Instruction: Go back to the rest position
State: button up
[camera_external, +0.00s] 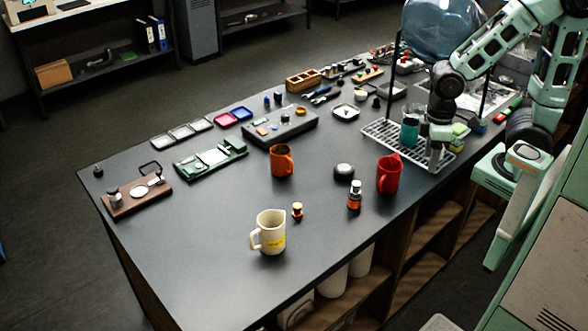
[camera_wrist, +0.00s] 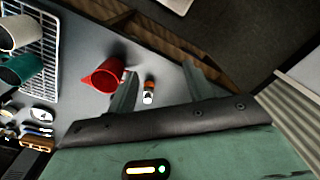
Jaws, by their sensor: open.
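My gripper (camera_external: 434,163) hangs over the front part of the wire rack (camera_external: 376,138), pointing down, at the right side of the dark table. In the wrist view its two fingers (camera_wrist: 163,88) are spread apart with nothing held between them. A small bottle with an orange band (camera_wrist: 149,92) shows in the gap but stands on the table below, clear of the fingers. The red mug (camera_wrist: 106,75) lies just left of the left finger in that view. A teal cup (camera_external: 410,132) stands on the rack close to my gripper.
The red mug (camera_external: 389,175), small bottle (camera_external: 354,196), black puck (camera_external: 344,171), orange mug (camera_external: 282,160) and cream pitcher (camera_external: 269,232) stand on the open table. A large blue water jug (camera_external: 438,30) rises behind the rack. The table's near middle is mostly clear.

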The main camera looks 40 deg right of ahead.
jog(key=shift+s+d+r+m, duration=0.1)
jog(key=shift+d+m, duration=0.1)
jog(key=shift+m, duration=0.2)
